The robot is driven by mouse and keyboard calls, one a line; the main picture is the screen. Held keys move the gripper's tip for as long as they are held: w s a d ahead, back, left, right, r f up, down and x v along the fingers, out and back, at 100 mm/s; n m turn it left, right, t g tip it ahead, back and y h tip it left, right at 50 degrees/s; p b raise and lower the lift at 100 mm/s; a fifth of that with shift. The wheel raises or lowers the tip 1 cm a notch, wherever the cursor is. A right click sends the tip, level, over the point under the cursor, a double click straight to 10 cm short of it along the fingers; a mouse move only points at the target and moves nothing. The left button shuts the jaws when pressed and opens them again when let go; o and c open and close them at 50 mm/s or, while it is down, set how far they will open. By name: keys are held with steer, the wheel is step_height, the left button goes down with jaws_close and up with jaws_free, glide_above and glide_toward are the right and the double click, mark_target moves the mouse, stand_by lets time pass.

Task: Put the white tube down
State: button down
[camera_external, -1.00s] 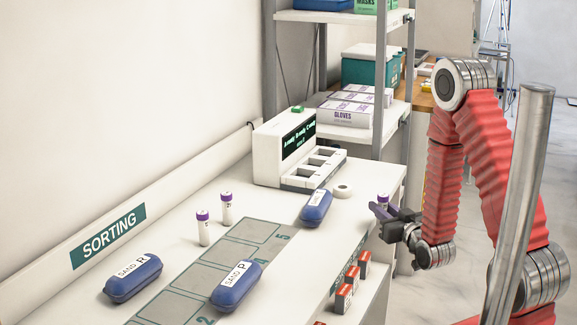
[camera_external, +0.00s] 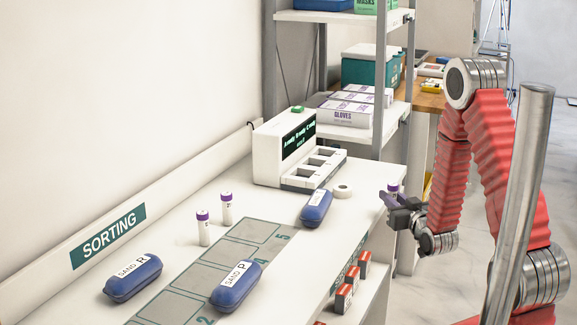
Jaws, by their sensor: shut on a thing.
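My gripper (camera_external: 391,200) is shut on a white tube with a purple cap (camera_external: 392,188). Only the tube's top shows above the jaws, and the rest is hidden behind them. The gripper appears in line with the right edge of the white table (camera_external: 215,272); I cannot tell its exact height above it. Two other white tubes with purple caps stand upright on the table, one at the front (camera_external: 203,229) and one just behind it (camera_external: 226,208).
Blue cases lie on the table: one marked R (camera_external: 132,278), one marked P (camera_external: 236,286) and one farther back (camera_external: 316,208). Small red boxes (camera_external: 352,275) sit along the right side.

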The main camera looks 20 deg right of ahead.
steer(key=w+d+r+n+y, duration=0.1)
steer(key=w+d+r, duration=0.2)
steer(key=w, duration=0.5)
steer(key=w+d+r+n+y, duration=0.1)
steer(key=w+d+r+y, duration=0.1)
steer(key=w, duration=0.6)
steer(key=w+d+r+n+y, duration=0.1)
steer(key=w+d+r, duration=0.3)
steer(key=w, duration=0.5)
steer(key=shift+d+y, duration=0.25)
steer(key=shift+y, duration=0.05)
steer(key=shift+w, duration=0.1)
steer(key=shift+f, duration=2.4)
steer(key=shift+f, duration=2.3)
steer(key=shift+f, duration=0.15)
steer(key=c, duration=1.6)
jaws_free()
